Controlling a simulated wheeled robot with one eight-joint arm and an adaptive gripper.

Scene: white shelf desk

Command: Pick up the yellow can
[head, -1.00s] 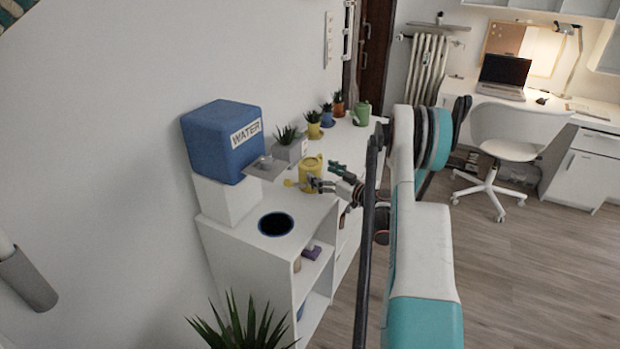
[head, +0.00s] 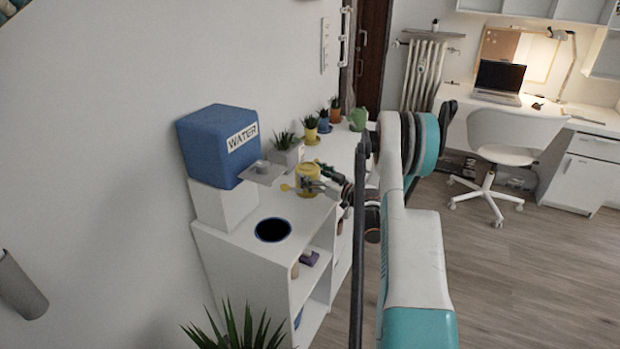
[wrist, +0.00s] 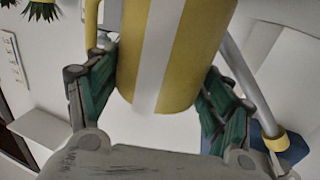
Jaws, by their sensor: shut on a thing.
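The yellow can (head: 308,181) is a watering can with a spout, above the white shelf desk (head: 225,243) in the head view. In the wrist view the yellow can (wrist: 188,75) fills the upper middle and shows a pale stripe. My gripper (wrist: 155,95) has its green finger pads on both sides of the can's body and is shut on it. My gripper also shows at the can's right side in the head view (head: 318,182). I cannot tell whether the can's base touches the desk top.
A blue water box (head: 212,150) on a white block stands left of the can. A dark round hole (head: 272,230) is in the desk top in front. Behind are small potted plants (head: 311,129) and a green can (head: 358,119). A spiky plant (head: 240,330) is at the lower front.

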